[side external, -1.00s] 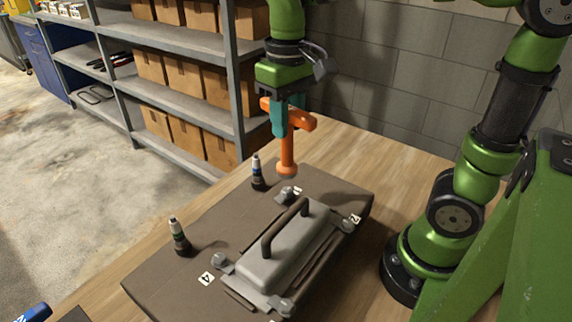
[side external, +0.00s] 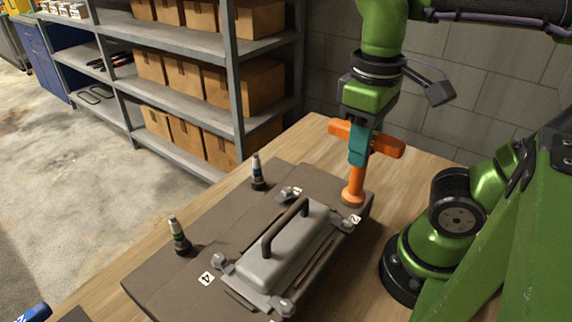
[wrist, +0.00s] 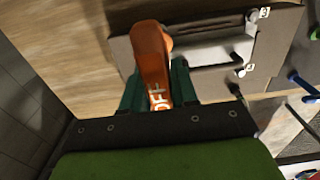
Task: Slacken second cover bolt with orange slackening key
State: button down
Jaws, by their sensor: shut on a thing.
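The key hangs upright, shaft down. In the wrist view the orange key (wrist: 152,55) shows "OFF" lettering between the fingers (wrist: 157,88). The second cover bolt (side external: 347,227) is beside the "2" label (side external: 355,219) at the right corner of the grey cover (side external: 285,255). The key's lower end appears just above this corner in the side view, with the bolt visible below it. The bolt is not clear in the wrist view.
The cover has a raised dark handle (side external: 284,228) and other corner bolts, one by the "4" label (side external: 206,278). Two dark bottle-like items (side external: 257,172) (side external: 179,236) stand along the brown plate's left side. Shelves with boxes (side external: 262,65) are behind.

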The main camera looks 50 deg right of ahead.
aim_at(358, 177)
jog(key=shift+f, duration=3.55)
jog(key=n, duration=0.3)
jog(key=shift+n, duration=0.4)
jog(key=n, duration=0.4)
jog(key=shift+n, duration=0.4)
jog(key=n, duration=0.4)
jog(key=shift+n, duration=0.4)
jog(key=n, duration=0.3)
jog(key=shift+d+r+n, duration=0.1)
jog(key=shift+n, duration=0.3)
